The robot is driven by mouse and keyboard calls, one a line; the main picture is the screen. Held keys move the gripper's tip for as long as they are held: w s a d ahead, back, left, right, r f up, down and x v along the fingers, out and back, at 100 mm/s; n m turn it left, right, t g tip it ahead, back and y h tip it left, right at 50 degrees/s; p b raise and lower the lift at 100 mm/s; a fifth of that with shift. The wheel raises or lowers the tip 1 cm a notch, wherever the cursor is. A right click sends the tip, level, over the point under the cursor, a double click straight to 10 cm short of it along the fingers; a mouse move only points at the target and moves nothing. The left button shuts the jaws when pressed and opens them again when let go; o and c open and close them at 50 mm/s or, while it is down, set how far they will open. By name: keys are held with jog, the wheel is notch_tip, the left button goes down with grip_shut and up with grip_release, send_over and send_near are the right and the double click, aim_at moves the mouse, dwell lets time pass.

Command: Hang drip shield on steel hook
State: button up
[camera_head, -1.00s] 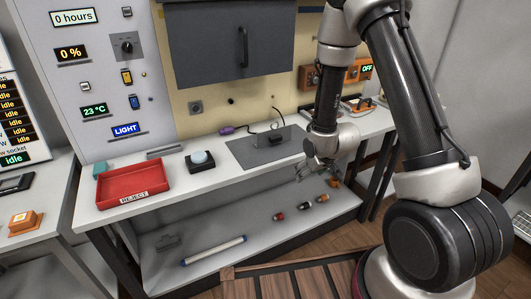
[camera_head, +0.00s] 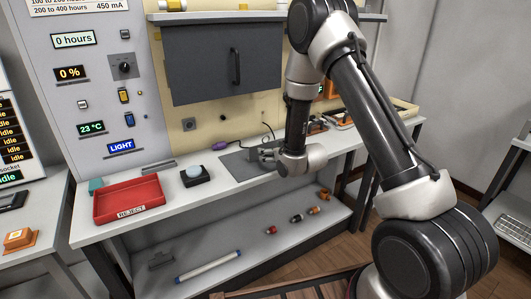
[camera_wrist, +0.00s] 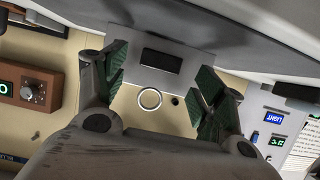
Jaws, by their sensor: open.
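My gripper (camera_head: 258,154) is open, its fingers pointing left above the grey plate (camera_head: 232,168) on the bench. In the wrist view my gripper (camera_wrist: 160,82) has its green-padded fingers apart at either side. A pale grey piece with a black rectangle (camera_wrist: 162,60) and a pale ring (camera_wrist: 150,99) show between them. I cannot tell whether either is touched, or how far off they lie. I cannot identify the drip shield or the steel hook for certain. A small dark grey part (camera_head: 161,261) lies on the lower shelf.
A red reject tray (camera_head: 128,199) and a black box with a pale dome (camera_head: 195,175) stand left on the bench. A dark cabinet (camera_head: 205,65) hangs above. The lower shelf holds a white tube (camera_head: 208,259) and several small coloured parts. A purple-ended cable (camera_head: 219,146) lies at the back.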

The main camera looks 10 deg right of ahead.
jog(key=shift+x, duration=0.85)
jog(key=shift+r, duration=0.1)
jog(key=c, duration=1.2)
jog(key=shift+c, duration=0.2)
notch_tip(320, 180, up, 10)
